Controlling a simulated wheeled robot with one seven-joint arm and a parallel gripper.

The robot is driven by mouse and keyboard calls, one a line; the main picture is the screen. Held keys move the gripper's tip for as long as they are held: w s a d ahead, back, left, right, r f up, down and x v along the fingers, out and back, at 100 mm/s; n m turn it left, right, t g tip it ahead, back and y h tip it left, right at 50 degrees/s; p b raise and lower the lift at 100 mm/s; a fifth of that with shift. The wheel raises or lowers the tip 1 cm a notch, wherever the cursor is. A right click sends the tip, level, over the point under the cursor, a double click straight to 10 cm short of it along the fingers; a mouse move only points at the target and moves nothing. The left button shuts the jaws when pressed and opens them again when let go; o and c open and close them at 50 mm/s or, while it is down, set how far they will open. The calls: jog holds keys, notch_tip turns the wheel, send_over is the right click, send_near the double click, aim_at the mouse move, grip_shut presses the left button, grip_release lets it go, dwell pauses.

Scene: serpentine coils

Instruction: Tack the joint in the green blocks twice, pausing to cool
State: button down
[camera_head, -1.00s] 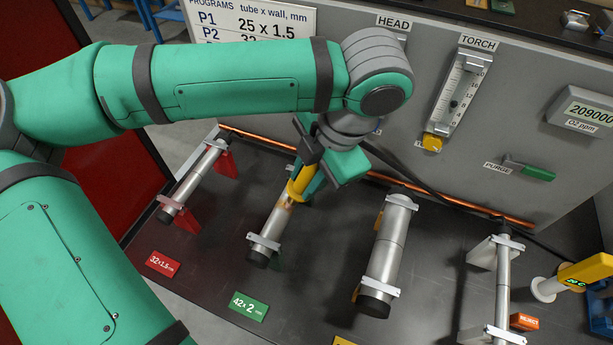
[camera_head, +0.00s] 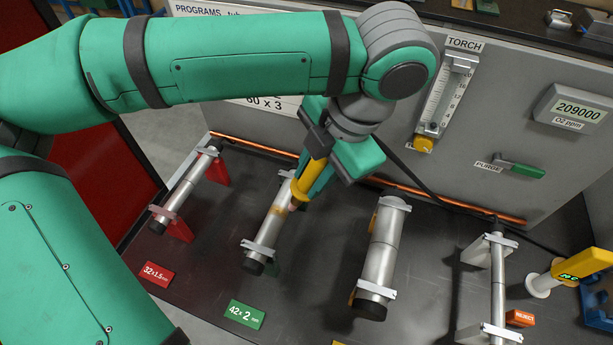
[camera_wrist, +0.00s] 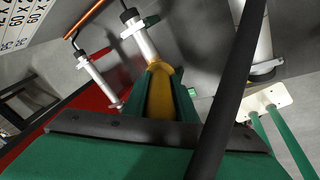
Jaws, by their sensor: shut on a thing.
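The tube in the green blocks (camera_head: 265,238) lies tilted across the bench behind the green 42 x 2 label (camera_head: 246,314). It has a tan heat-tinted band near its middle. My gripper (camera_head: 316,168) is shut on a yellow welding head (camera_head: 305,186), over the tube's upper half. The head's lower end is at or just above the tube; I cannot tell whether they touch. In the wrist view the yellow head (camera_wrist: 160,95) sits between my green fingers, with the tube (camera_wrist: 143,42) beyond it. The green blocks are mostly hidden.
A tube in red blocks (camera_head: 187,187) lies to the left, a thicker tube (camera_head: 382,250) to the right. Further right are another clamped tube (camera_head: 498,280) and a yellow tool (camera_head: 583,264). A copper pipe and a dark hose run along the panel with the purge lever (camera_head: 518,169).

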jog(key=shift+s+d+r, duration=0.15)
jog(key=shift+d+r, duration=0.25)
jog(key=shift+r, duration=0.15)
jog(key=shift+s+d+r, duration=0.1)
jog(key=shift+d+r, duration=0.25)
jog(key=shift+r, duration=0.2)
jog(key=shift+w, duration=0.1)
